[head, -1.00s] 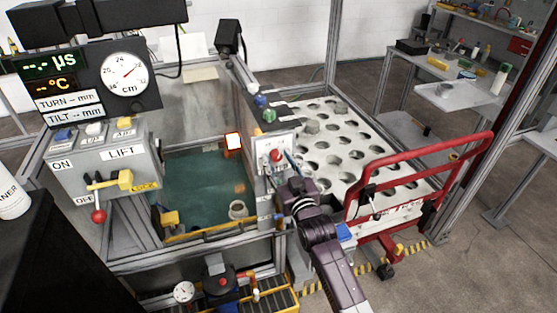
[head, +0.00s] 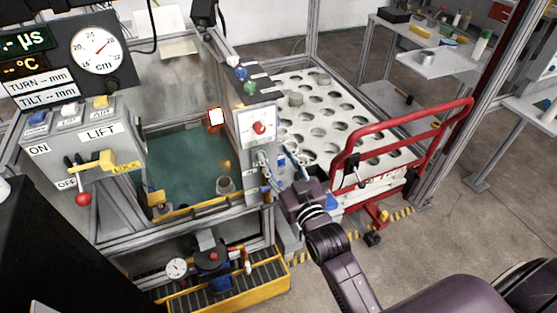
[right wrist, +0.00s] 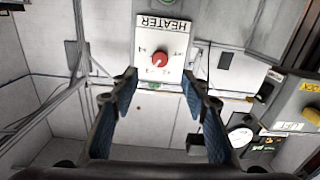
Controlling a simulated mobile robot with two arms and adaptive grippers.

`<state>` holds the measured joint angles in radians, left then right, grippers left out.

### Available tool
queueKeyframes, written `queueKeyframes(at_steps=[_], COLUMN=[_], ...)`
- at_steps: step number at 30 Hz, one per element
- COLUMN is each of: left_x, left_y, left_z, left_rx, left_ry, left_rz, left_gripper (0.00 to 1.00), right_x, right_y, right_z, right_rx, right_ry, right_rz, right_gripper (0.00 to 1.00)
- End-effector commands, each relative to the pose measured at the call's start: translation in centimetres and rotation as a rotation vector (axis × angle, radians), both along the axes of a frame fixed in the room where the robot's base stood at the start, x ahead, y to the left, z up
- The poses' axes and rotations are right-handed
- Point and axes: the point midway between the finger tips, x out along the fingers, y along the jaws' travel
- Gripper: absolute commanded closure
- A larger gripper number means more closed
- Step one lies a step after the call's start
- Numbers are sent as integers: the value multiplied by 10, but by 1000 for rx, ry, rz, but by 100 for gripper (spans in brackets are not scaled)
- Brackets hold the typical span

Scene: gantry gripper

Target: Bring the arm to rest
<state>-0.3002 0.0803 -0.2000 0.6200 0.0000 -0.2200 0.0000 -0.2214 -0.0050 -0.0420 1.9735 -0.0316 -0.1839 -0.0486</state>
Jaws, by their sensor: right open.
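My right gripper (head: 281,160) is in the head view, just below and right of the white heater panel (head: 244,122) with its red knob (head: 259,127). In the right wrist view the gripper (right wrist: 160,88) is open and empty, with its two blue-padded fingers wide apart. The panel marked HEATER (right wrist: 165,28) shows upside down beyond the fingertips, and its red knob (right wrist: 159,62) appears between them with nothing gripping it. My right arm runs from the gripper down to the lower right of the head view. My left gripper is not in view.
Open floor (head: 440,230) lies at lower right.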

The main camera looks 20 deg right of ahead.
Motion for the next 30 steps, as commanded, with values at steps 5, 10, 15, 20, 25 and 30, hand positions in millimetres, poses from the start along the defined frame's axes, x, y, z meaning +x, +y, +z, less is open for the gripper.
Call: queueKeyframes(at_steps=[5, 10, 15, 20, 25, 30], left_x=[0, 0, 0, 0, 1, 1], left_y=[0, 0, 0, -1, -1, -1], left_z=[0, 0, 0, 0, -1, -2], left_rx=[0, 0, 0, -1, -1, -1], left_ry=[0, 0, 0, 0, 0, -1], left_rz=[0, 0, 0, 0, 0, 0], left_gripper=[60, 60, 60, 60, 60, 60], right_x=[-9, -10, -9, -9, -11, -32], right_y=[0, 0, 0, 0, 6, 16], right_z=[1, 1, 0, -3, -58, -179], right_rx=[0, 0, 0, 0, -3, -10], right_ry=[-1, -1, 0, 5, 104, 322], right_rz=[0, 0, 0, 1, 13, 38], right_gripper=[58, 58, 58, 58, 58, 58])
